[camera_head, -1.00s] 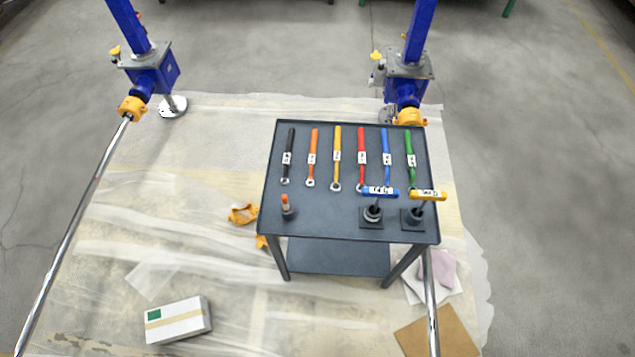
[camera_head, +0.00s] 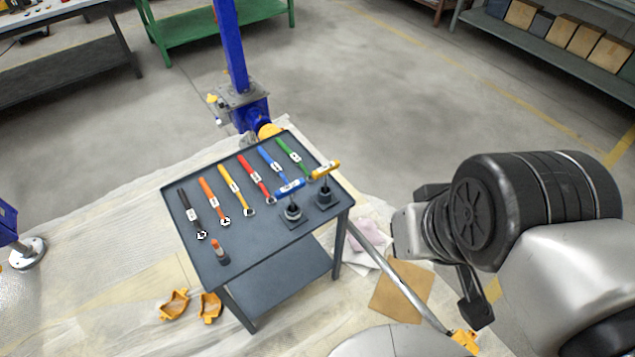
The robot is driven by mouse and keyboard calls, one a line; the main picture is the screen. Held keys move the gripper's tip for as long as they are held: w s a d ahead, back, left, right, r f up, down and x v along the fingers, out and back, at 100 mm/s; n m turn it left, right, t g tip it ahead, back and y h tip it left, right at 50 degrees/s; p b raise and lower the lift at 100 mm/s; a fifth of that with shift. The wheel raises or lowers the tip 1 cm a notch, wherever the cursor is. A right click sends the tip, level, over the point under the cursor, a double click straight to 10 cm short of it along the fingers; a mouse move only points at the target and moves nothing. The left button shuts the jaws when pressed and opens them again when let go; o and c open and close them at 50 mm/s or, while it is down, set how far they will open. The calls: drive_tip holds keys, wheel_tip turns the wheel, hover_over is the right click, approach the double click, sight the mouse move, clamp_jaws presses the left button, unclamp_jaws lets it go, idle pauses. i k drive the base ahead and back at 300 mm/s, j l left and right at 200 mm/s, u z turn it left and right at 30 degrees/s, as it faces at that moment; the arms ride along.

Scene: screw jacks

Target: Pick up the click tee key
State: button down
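Two T-handled keys stand upright in dark round holders at the right end of the grey table. One is the blue tee key (camera_head: 290,187), the other the yellow tee key (camera_head: 326,169). Both handles carry small labels that I cannot read, so I cannot tell which is the click tee key. My gripper (camera_head: 452,250) is at the right, apart from the table and both keys. Its dark fingers look spread, with nothing seen between them. Part of it is hidden by my own wrist.
The table (camera_head: 215,262) also holds a row of coloured wrenches (camera_head: 232,190) and a small orange-topped tool (camera_head: 219,252). A blue jack column (camera_head: 232,50) stands behind it. Orange clamp pieces (camera_head: 174,304) and a brown sheet (camera_head: 401,291) lie on the floor.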

sight(288, 189)
drive_tip(key=u, duration=0.55)
drive_tip(key=i+l+u, duration=0.5)
drive_tip(key=i+l, duration=0.2)
